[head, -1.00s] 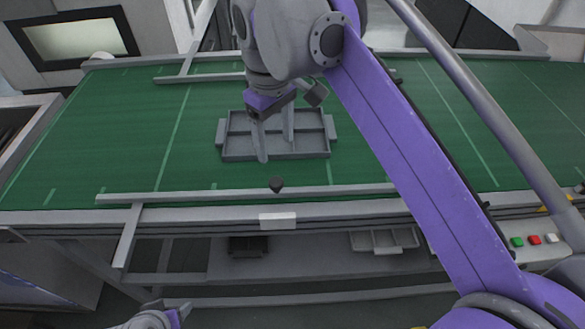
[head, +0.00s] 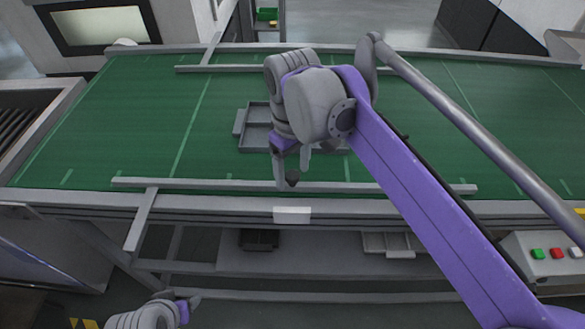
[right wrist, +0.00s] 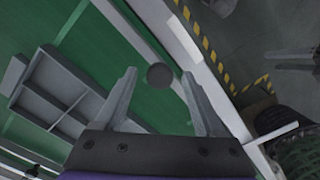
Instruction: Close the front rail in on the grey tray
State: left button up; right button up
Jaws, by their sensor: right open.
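The front rail (head: 200,184) is a long grey bar along the near side of the green belt, with a dark round knob (head: 291,180) near its middle. The grey tray (head: 254,116) lies flat on the belt beyond the rail, with bare belt between them; my right arm hides part of it. My right gripper (head: 293,177) is open at the knob. In the right wrist view the knob (right wrist: 159,76) shows between the two spread fingertips; I cannot tell whether they touch it. My left gripper (head: 188,307) is low at the left, away from the belt; its jaw state is unclear.
A back rail (head: 235,68) runs along the belt's far side. The green belt (head: 130,120) is clear left of the tray. A control box (head: 548,254) with buttons stands at the lower right. A shelf with a dark bin (head: 259,239) is under the belt.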

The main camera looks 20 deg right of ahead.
grip_shut()
dwell(1.4)
